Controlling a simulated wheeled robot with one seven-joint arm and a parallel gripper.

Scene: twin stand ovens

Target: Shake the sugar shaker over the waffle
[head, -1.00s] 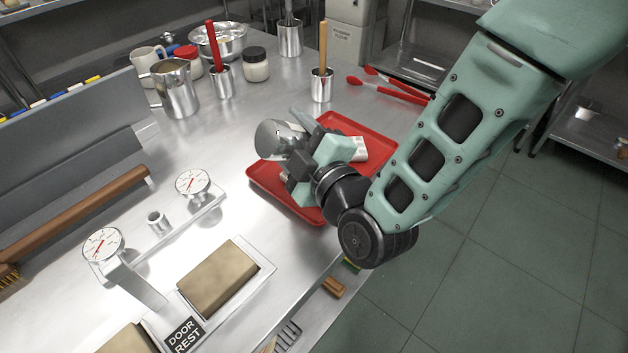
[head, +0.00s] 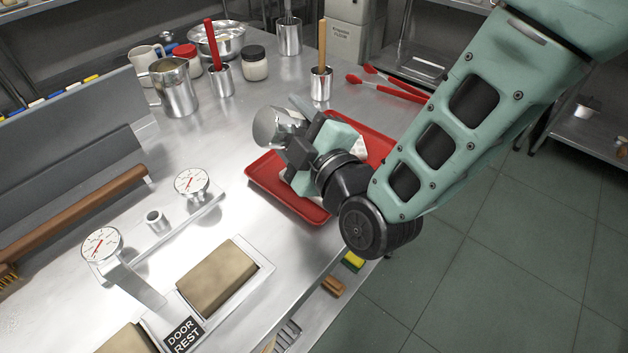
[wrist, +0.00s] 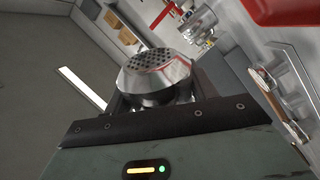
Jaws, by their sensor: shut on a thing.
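My gripper (head: 292,132) is shut on the sugar shaker (head: 270,127), a shiny metal vessel, held above the far left part of the red tray (head: 262,188). The shaker looks tilted in the head view. In the wrist view the perforated lid of the shaker (wrist: 158,66) shows beyond the gripper body. The waffle cannot be made out; my gripper and wrist cover much of the tray. Only pale patches show on the tray around them.
A metal pitcher (head: 174,88), a lidded jar (head: 254,64) and a cup with a wooden handle (head: 321,84) stand behind the tray. Red tongs (head: 392,86) lie behind it at right. Dials (head: 191,183) and a tan block (head: 216,278) are at front left.

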